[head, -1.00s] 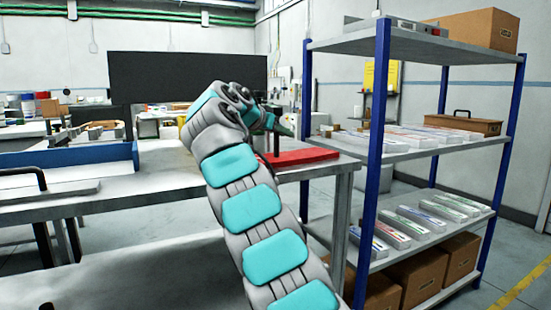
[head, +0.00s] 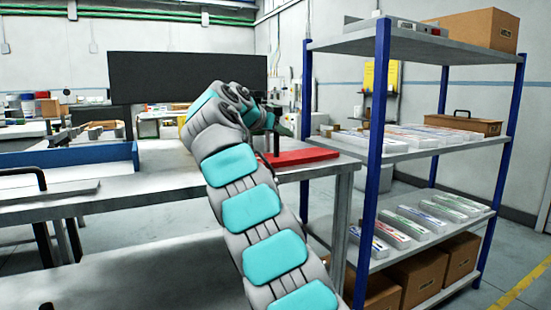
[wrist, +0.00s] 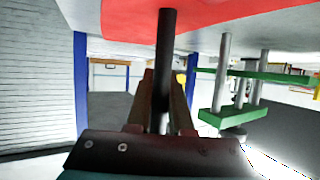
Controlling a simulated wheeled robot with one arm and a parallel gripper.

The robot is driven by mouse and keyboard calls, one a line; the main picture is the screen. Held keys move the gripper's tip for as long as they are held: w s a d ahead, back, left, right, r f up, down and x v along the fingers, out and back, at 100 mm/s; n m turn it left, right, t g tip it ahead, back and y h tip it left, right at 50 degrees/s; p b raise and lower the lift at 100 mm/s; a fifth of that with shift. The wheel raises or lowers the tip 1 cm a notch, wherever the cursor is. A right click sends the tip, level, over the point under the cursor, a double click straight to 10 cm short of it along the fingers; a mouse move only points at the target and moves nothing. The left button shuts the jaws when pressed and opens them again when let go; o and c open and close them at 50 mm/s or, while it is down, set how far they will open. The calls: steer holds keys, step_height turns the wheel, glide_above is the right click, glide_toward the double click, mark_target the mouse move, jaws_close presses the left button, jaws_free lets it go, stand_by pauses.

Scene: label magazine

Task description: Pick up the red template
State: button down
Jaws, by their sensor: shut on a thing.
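The red template (head: 303,157) is a flat red plate at the right end of the grey workbench (head: 175,180) in the head view. A dark upright post (head: 276,143) rises from its left part. In the wrist view the red template (wrist: 190,18) fills the top, with the dark post (wrist: 166,35) running down from it. My gripper (wrist: 163,82) is shut on this post, one finger on each side. In the head view my arm hides the fingers. The template appears to rest on the bench; I cannot tell whether there is a gap.
A blue-posted shelf rack (head: 374,150) with boxes and label packs stands close on the right. A blue-edged tray (head: 70,160) sits on the bench at left. Green plates with grey posts (wrist: 258,80) show close by in the wrist view.

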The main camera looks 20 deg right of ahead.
steer(key=shift+r, duration=0.1)
stand_by(0.3)
steer(key=s+a+r+b, duration=0.2)
steer(key=s+a+r, duration=0.3)
steer(key=s+a, duration=0.6)
steer(key=shift+s+b, duration=0.3)
steer(key=shift+b, duration=0.05)
stand_by(0.3)
